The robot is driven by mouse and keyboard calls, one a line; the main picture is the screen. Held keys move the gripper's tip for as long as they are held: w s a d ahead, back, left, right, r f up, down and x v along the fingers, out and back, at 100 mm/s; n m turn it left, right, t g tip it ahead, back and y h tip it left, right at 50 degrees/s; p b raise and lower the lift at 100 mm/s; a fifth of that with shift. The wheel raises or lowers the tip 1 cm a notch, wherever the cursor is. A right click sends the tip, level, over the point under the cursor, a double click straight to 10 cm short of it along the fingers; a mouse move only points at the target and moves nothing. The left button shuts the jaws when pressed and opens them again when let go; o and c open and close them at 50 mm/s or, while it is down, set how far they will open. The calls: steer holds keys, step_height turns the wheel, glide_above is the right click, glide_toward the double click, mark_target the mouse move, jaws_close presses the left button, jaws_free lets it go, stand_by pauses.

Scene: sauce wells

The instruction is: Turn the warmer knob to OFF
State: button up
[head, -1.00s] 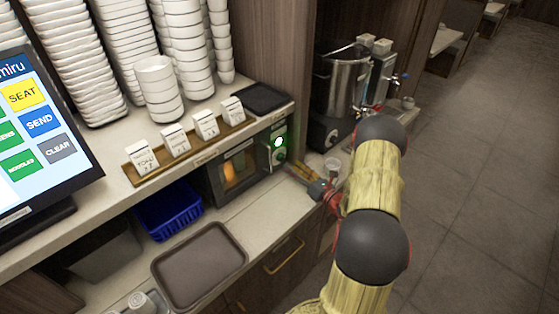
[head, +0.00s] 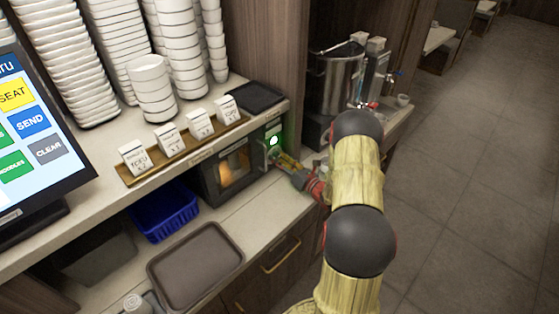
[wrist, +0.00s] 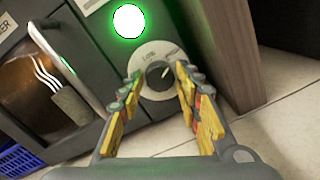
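The warmer (head: 210,180) is a dark box under the counter shelf, with a lit window and a glowing green light (head: 273,140) on its right panel. In the wrist view its dark round knob (wrist: 158,77) sits on a pale dial plate (wrist: 150,54) below the green light (wrist: 129,21). The dial lettering is too small to read surely. My gripper (wrist: 159,72) is open, with one finger on each side of the knob in the picture. I cannot tell whether the fingers touch it. In the head view my gripper (head: 285,160) is at the warmer's panel and hides the knob.
A pale door handle (wrist: 66,55) stands out left of the knob. A wooden panel (wrist: 215,50) rises close on the right. A metal pot (head: 335,80) stands behind my arm.

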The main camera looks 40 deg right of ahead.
steer(key=c, duration=0.8)
steer(key=shift+o, duration=0.2)
steer(key=n+b, duration=0.2)
steer(key=n, duration=0.1)
steer(key=n+b, duration=0.2)
steer(key=shift+d+f+n+b, duration=0.1)
steer(key=shift+f+n+b, duration=0.1)
steer(key=shift+n+b, duration=0.2)
steer(key=n+b, duration=0.5)
steer(key=n, duration=0.1)
steer(key=shift+d+n+t+y+b, duration=0.1)
steer(key=shift+n+t+y+b, duration=0.2)
steer(key=shift+b, duration=0.1)
steer(key=n+b, duration=0.7)
steer(key=shift+d+n+y+b, duration=0.1)
steer(key=shift+n+y+b, duration=0.2)
steer(key=shift+b, duration=0.1)
steer(key=shift+r+n+b, duration=0.2)
steer(key=shift+n+b, duration=0.55)
steer(key=shift+n, duration=1.65)
